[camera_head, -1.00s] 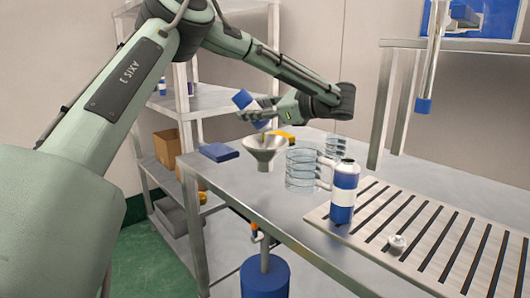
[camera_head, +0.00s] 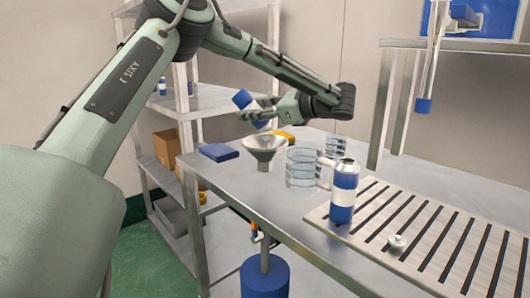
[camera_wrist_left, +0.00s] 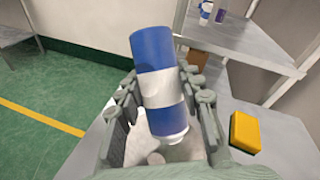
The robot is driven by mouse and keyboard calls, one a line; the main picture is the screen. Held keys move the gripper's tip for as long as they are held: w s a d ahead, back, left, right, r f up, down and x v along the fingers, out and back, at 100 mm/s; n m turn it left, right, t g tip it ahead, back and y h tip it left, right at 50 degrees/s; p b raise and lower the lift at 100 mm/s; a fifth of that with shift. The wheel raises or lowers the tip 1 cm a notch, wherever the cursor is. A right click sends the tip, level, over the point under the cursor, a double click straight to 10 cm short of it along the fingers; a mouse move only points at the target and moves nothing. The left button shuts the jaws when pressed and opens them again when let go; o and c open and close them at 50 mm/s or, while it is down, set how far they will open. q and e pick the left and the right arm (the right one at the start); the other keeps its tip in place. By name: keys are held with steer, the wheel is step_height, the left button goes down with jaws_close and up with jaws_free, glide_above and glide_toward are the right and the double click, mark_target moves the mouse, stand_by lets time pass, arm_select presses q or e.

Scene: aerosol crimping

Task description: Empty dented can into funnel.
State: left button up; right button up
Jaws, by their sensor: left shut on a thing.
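My left gripper (camera_head: 252,114) is shut on a blue can with a white band (camera_head: 242,98). The can is tilted over, its blue bottom end up to the left and its other end down towards the funnel (camera_head: 264,147). The metal funnel stands at the table's left edge, just below the can and apart from it. In the left wrist view the can (camera_wrist_left: 157,85) lies between the fingers, its pale neck end pointing down over the whitish funnel. I cannot make out a dent. My right gripper is not in view.
Another blue-and-white can (camera_head: 344,190) stands upright on the slotted rack (camera_head: 412,228), near a small metal piece (camera_head: 397,242). Clear beakers (camera_head: 301,170) stand right of the funnel. A blue block (camera_head: 219,152) lies left; a yellow block (camera_wrist_left: 245,132) is close to the gripper.

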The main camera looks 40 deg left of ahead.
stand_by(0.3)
arm_select(q)
steer(key=shift+s+a+f+h+b, duration=0.1)
steer(key=shift+a+h+b, duration=0.1)
steer(key=shift+h+b, duration=0.15)
steer(key=shift+s+a+n+t+h, duration=0.2)
steer(key=shift+n+t+h, duration=0.2)
steer(key=shift+n+h, duration=0.15)
steer(key=shift+s+a+h, duration=0.1)
steer(key=shift+s+h, duration=0.1)
steer(key=shift+h, duration=0.2)
